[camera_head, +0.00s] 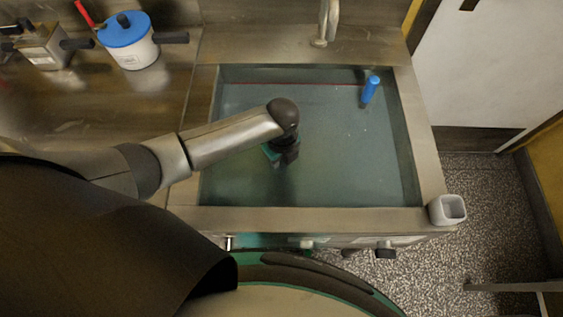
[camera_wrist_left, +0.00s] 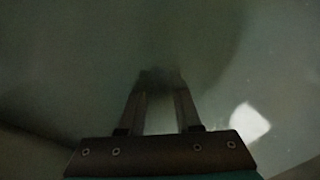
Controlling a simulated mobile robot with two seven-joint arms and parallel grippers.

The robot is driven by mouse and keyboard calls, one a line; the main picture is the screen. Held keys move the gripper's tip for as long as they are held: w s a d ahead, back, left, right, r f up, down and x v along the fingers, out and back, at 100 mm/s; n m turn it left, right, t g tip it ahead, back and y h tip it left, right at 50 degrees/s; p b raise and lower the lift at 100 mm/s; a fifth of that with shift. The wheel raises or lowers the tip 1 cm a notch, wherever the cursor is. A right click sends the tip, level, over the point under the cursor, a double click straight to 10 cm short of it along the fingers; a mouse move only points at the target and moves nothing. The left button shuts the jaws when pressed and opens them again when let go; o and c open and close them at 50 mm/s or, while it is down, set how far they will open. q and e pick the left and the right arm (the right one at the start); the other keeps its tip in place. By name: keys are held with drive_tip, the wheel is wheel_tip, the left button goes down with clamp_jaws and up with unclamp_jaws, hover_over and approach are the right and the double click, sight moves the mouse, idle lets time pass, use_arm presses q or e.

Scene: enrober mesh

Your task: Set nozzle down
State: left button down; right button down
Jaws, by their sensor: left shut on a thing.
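My left arm reaches in from the left over a wide basin (camera_head: 330,212) with a murky blue-green inside. My left gripper (camera_head: 283,158) points down over the basin's left-middle part; the wrist hides most of it in the head view. In the left wrist view its two fingers (camera_wrist_left: 160,85) run close to parallel and are shut on a small dark thing at the tips, the nozzle (camera_wrist_left: 160,76). The nozzle is dim and its shape is unclear. I cannot tell whether it touches the basin floor. My right gripper is not in view.
A blue cylinder (camera_head: 370,89) stands at the basin's back right. A faucet (camera_head: 327,22) is behind the basin. A blue-lidded pot (camera_head: 128,42) and a metal box (camera_head: 45,47) stand on the left counter. A white cup (camera_head: 447,209) is at the front right corner.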

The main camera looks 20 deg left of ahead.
sight(282, 161)
use_arm(q)
drive_tip(key=c, duration=0.6)
unclamp_jaws()
wheel_tip(282, 161, up, 12)
drive_tip(key=p, duration=0.3)
drive_tip(key=shift+r+p, duration=0.15)
drive_tip(key=shift+p, duration=0.15)
